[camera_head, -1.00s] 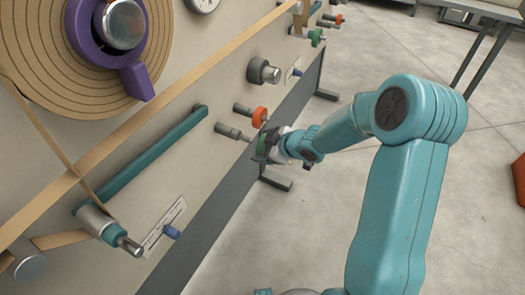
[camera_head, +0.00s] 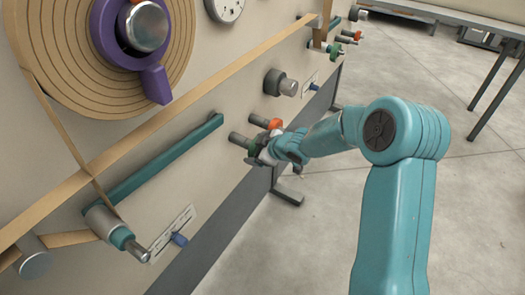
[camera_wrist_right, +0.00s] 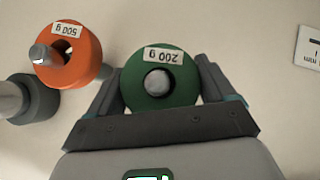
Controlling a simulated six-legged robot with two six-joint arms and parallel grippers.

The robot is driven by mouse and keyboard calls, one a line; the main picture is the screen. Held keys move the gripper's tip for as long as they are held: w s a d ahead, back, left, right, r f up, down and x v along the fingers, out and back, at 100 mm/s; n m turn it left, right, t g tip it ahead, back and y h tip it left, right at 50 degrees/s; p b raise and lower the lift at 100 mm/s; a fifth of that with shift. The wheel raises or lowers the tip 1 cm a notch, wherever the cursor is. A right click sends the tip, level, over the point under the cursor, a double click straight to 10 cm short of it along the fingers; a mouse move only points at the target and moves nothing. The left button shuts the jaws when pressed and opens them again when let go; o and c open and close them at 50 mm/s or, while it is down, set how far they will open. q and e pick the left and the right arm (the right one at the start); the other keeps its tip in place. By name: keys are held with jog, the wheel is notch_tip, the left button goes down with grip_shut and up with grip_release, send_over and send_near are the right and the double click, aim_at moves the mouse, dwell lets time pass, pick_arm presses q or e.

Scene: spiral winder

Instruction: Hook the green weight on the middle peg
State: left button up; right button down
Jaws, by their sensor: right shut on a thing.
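The green weight (camera_head: 252,146) is a ring with a hole; in the right wrist view (camera_wrist_right: 182,85) it bears a 200 g label. My right gripper (camera_head: 262,152) is shut on it, one finger at each side (camera_wrist_right: 158,95). A grey peg (camera_head: 237,139) stands out from the panel right behind the weight. In the right wrist view the round metal peg end (camera_wrist_right: 157,82) shows inside the hole. I cannot tell how far the weight is on the peg. My left gripper is not in view.
An orange 500 g weight (camera_wrist_right: 85,62) hangs on the neighbouring peg, close beside my gripper; it also shows in the head view (camera_head: 275,124). A dark roller (camera_head: 274,82) sticks out beyond it. A teal bar (camera_head: 160,165) lies along the panel.

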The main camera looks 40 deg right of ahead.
jog(key=shift+w+f, duration=0.1)
grip_release()
jog(key=p+v, duration=0.6)
jog(key=v, duration=1)
jog(key=shift+p, duration=0.35)
